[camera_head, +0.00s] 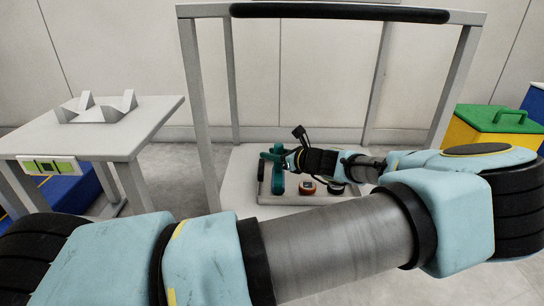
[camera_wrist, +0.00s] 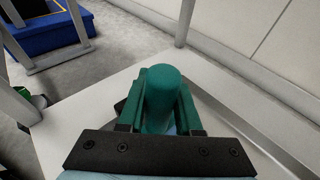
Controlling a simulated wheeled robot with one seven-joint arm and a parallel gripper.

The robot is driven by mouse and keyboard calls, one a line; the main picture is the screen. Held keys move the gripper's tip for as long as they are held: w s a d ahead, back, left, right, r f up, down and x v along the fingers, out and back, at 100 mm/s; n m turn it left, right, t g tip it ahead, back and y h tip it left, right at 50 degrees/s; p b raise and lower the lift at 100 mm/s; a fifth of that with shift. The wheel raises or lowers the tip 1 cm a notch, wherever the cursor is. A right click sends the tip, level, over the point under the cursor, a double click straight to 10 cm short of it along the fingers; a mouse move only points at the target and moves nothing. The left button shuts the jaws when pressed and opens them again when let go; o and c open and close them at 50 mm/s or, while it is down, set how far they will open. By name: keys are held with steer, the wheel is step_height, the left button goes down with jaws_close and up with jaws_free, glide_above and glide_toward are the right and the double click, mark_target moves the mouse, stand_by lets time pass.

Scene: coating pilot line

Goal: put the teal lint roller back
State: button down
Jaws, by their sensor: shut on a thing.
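The teal lint roller (camera_wrist: 162,88) is between the two green fingers of my gripper (camera_wrist: 160,108) in the wrist view, its rounded end facing the camera. My gripper is shut on it. In the head view my gripper (camera_head: 270,156) is over the left part of a shallow tray on the cart, and the teal roller (camera_head: 278,181) shows just below the fingers. I cannot tell whether its lower end touches the tray. A light grey holder with V-shaped supports (camera_head: 97,108) stands empty on the side table at left.
The grey side table (camera_head: 140,125) carries a green-and-yellow label (camera_head: 48,167) on its front. The cart (camera_head: 235,190) has upright posts and a black handle bar (camera_head: 340,12). A yellow box with green lid (camera_head: 495,120) stands at right.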

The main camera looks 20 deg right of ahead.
steer(key=c, duration=0.6)
jaws_free()
steer(key=shift+f, duration=0.1)
steer(key=p+v, duration=0.5)
steer(key=v, duration=0.7)
